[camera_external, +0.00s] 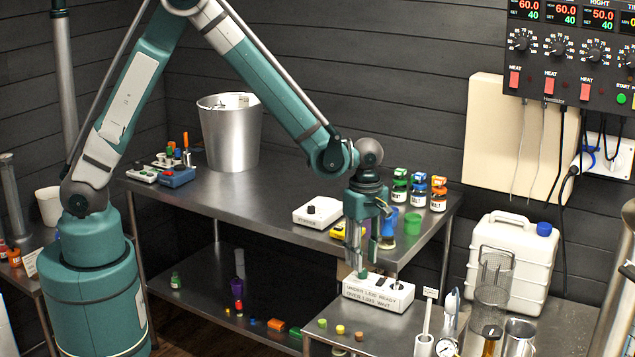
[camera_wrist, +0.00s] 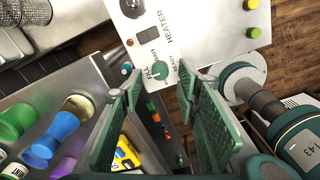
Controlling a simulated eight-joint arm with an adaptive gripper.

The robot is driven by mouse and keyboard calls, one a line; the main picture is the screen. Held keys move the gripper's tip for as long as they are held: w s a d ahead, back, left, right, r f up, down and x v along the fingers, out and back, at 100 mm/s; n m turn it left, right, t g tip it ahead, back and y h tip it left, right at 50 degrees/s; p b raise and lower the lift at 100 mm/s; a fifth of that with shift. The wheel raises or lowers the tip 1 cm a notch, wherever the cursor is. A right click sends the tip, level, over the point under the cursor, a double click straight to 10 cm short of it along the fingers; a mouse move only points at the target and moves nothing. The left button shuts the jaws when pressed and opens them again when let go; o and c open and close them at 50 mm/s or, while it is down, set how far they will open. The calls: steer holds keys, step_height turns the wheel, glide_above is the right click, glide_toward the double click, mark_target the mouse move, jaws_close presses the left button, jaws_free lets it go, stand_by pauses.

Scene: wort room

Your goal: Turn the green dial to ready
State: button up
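The white box (camera_external: 378,293) lies on the front metal bench, with lettering about under or over 1.020, ready and wait. My gripper (camera_external: 357,264) points down just above the dial end of the box. In the wrist view its two green ridged fingers stand apart with nothing held between them (camera_wrist: 160,88).
Small coloured caps (camera_external: 340,329) lie on the bench left of the box. A wire basket (camera_external: 494,275) and a white jug (camera_external: 513,262) stand to its right. The back table (camera_external: 255,180) holds a steel pot (camera_external: 230,135), another white box (camera_external: 317,212) and several lidded jars (camera_external: 419,190).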

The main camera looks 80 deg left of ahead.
mark_target(362, 274)
steer(key=shift+f, duration=1.65)
steer(key=c, duration=0.9)
